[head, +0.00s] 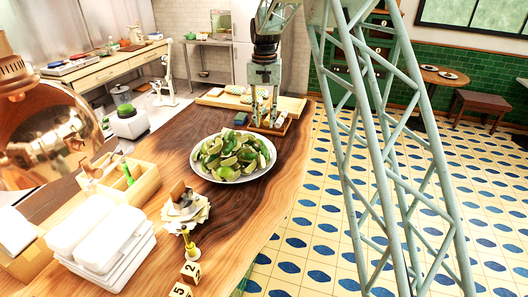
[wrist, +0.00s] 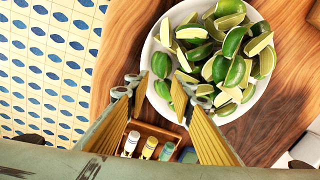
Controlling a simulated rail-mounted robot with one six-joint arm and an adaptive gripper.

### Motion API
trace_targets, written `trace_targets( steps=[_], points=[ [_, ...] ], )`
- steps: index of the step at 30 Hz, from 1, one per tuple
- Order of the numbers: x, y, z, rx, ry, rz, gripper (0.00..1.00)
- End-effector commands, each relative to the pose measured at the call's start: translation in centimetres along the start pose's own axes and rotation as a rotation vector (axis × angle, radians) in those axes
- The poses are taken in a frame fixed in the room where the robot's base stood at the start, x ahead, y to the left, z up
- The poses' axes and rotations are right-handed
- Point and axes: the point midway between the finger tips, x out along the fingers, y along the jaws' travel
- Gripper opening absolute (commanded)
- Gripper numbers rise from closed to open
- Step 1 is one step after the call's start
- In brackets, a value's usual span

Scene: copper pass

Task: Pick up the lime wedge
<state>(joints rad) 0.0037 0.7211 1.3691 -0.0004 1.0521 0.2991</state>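Several lime wedges (head: 228,172) lie heaped with green limes in a round white dish on the wooden counter. In the wrist view, the lime wedges (wrist: 234,70) fill the upper right, and the white dish (wrist: 160,108) shows bare rim at its lower left. My gripper (head: 264,118) points down just behind the dish in the head view. A dark green lime piece (wrist: 161,64) shows just beyond the fingertips, near the dish's edge; the depth gap is unclear.
A wooden caddy with small bottles (wrist: 150,147) stands close beside the dish, below my fingers. A wooden tray (head: 290,108) lies behind it. Stacked napkins (head: 186,208), a divided wooden box (head: 130,188) and white containers (head: 100,240) stand left. The counter's right side is clear.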

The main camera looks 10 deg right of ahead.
Motion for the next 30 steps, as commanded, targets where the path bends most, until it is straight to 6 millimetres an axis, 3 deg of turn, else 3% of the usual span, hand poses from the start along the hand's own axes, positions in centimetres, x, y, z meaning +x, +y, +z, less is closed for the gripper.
trace_targets(
  steps=[14,30],
  points=[
    [1.0,0.0,0.0,0.0,0.0,0.0,0.22],
    [7.5,0.0,0.0,0.0,0.0,0.0,0.22]
  ],
)
